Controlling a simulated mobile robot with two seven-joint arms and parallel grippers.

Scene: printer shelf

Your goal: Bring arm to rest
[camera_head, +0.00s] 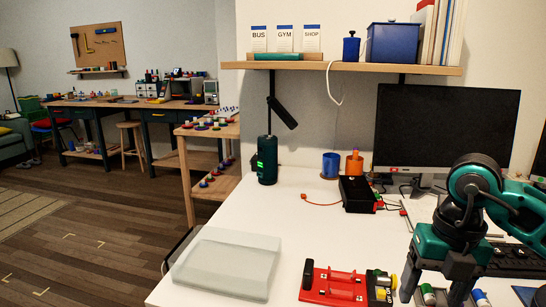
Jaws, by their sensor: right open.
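My right arm comes in from the right edge in the head view, teal with black joints. Its right gripper (434,288) points down over the white desk (318,240), at the lower right. Its two fingers are spread apart, and small capped cylinders (429,293) show between and beside them. I cannot tell how high the fingertips are above the desk. A red device with a handle (333,284) lies just left of the gripper, apart from it. My left gripper is not in view.
A pale translucent box (228,262) lies at the desk's front left. A black box with red leads (357,194), cups (331,164) and a dark green cylinder (267,160) stand farther back. A monitor (446,125) stands behind my right arm. The desk's middle is clear.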

